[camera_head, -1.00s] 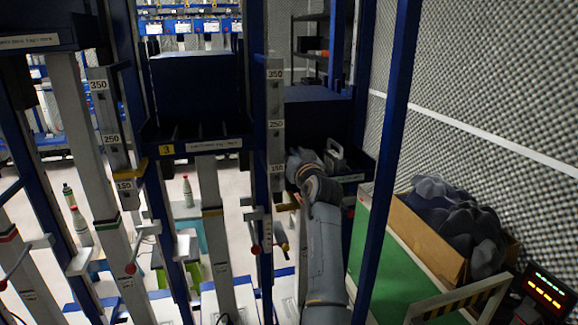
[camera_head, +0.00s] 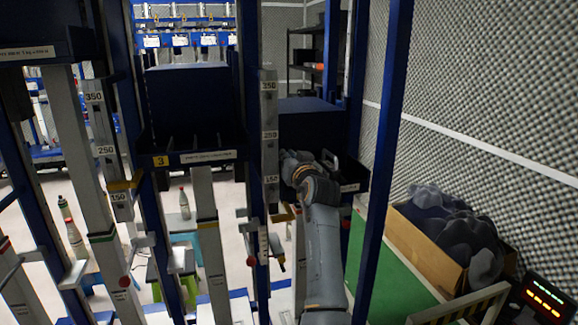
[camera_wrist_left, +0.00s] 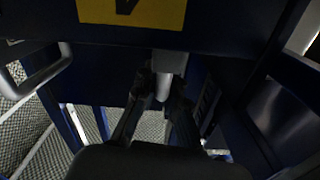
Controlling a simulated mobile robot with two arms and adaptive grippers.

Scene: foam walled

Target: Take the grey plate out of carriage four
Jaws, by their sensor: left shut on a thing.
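Carriage four, a dark blue tray (camera_head: 352,187) with a pale label strip, hangs on the rack at the right in the head view. In the left wrist view its dark wall (camera_wrist_left: 225,30) shows a yellow number plate, seen upside down. My left gripper (camera_wrist_left: 161,88) is shut on a grey block-like piece (camera_wrist_left: 170,64) just below that plate. I cannot tell whether this is the grey plate. In the head view my left gripper (camera_head: 296,165) is at the tray's left side. A grey loop (camera_wrist_left: 40,78) shows at the left of the wrist view. My right gripper is not in view.
Carriage three (camera_head: 200,157) hangs to the left, beside a numbered post (camera_head: 270,140). A blue upright (camera_head: 387,130) stands close to the right of my arm. A cardboard box (camera_head: 425,240) with dark foam lies further right. Green floor (camera_head: 385,265) is clear.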

